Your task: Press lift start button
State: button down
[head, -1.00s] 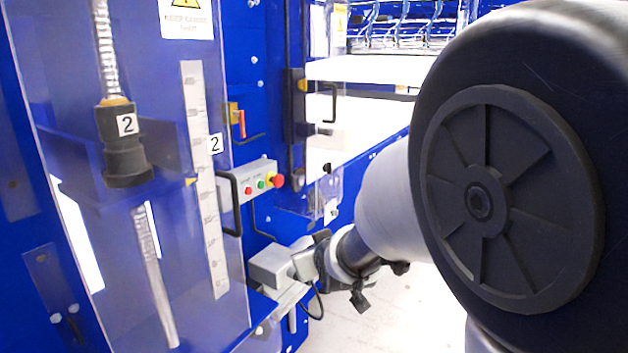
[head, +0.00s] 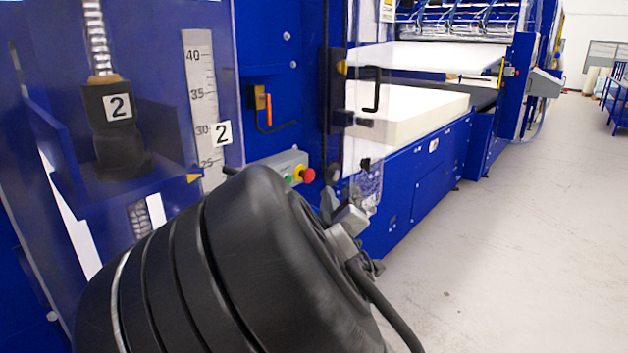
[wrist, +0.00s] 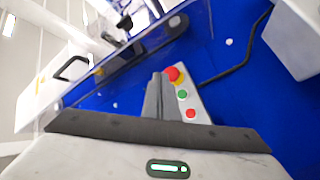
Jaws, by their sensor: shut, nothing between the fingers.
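The control box (wrist: 201,112) is a small grey box on the blue machine. In the wrist view it carries a large red button (wrist: 172,74) on a yellow base, a green button (wrist: 182,94) and a smaller red button (wrist: 190,113) in a row. My gripper (wrist: 157,76) is shut and empty. Its fingers appear just left of the buttons; I cannot tell the gap in depth. In the head view, the box (head: 283,160) shows its large red button (head: 307,175) and green button (head: 290,180); my arm hides its lower part. No button label is readable.
A clear guard with a measuring scale (head: 200,85) and a "2" label stands left of the box. A black handle (head: 376,90) and white foam block (head: 420,112) are to the right. Grey floor (head: 500,240) is open at the right. A black cable (wrist: 240,65) runs near the box.

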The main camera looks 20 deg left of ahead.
jog(key=w+a, duration=0.3)
jog(key=a, duration=0.5)
jog(key=shift+w, duration=0.25)
dwell(1.9)
jog(key=shift+w+a, duration=0.15)
jog(key=shift+a, duration=0.25)
